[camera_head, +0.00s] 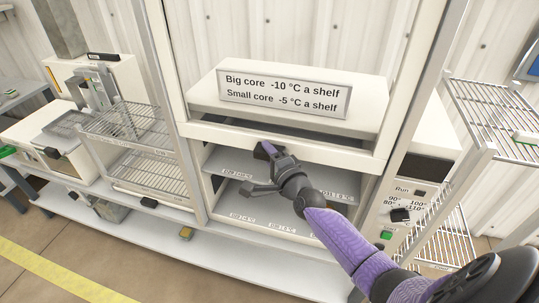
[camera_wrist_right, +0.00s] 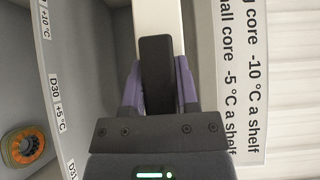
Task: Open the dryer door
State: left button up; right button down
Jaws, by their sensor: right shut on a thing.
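The dryer (camera_head: 193,130) is a tall white cabinet in the middle of the head view. Its door (camera_head: 330,157) shows as a white frame with a bottom bar across the front, and the grey shelf area shows open below that bar. My right gripper (camera_head: 265,152) is at the bar, shut on the black door handle (camera_wrist_right: 157,75). In the wrist view its purple fingers lie on both sides of the handle, in front of the white bar (camera_wrist_right: 157,18). My left gripper is out of view.
A sign (camera_head: 285,92) with core temperatures sits above the bar. Labelled shelves (camera_head: 235,165) show inside, and an orange-and-green ring (camera_wrist_right: 24,147) lies there. The control panel (camera_head: 405,195) is at right. Wire racks (camera_head: 130,120) stand left and right (camera_head: 500,115).

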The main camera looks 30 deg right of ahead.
jog(key=shift+r, duration=0.4)
jog(key=shift+c, duration=1.8)
grip_release()
jog(key=shift+s+f, duration=0.1)
jog(key=shift+s, duration=0.2)
jog(key=s+p, duration=0.2)
jog(key=s, duration=0.7)
jog(key=shift+s+a, duration=0.15)
jog(key=shift+a, duration=0.2)
